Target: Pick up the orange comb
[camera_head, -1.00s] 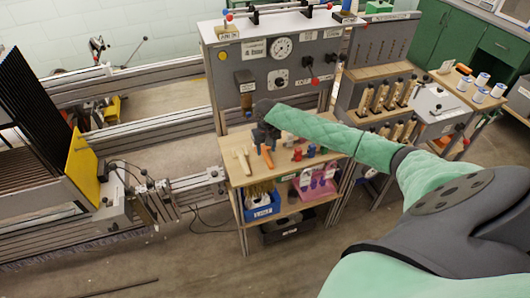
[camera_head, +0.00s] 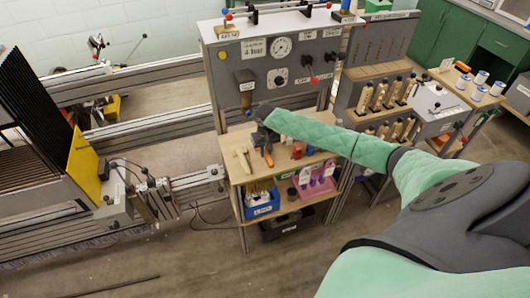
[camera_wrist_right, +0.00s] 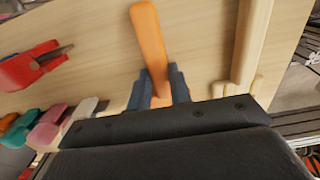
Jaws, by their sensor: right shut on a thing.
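The orange comb (camera_head: 268,157) is at the front of the wooden shelf top, with its orange handle showing. In the right wrist view the orange handle (camera_wrist_right: 149,35) runs up between the blue-grey fingers. My right gripper (camera_wrist_right: 159,90) is shut on it; in the head view the gripper (camera_head: 262,139) is small and dark over the shelf top. The comb's far part is hidden by the gripper body. I cannot tell whether the comb still touches the wood. My left gripper is not in view.
A pale wooden tool (camera_head: 242,158) lies just left of the comb. A red-handled tool (camera_wrist_right: 32,66) and several coloured handles show in the wrist view. The grey gauge panel (camera_head: 275,72) stands behind the shelf top (camera_head: 240,177).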

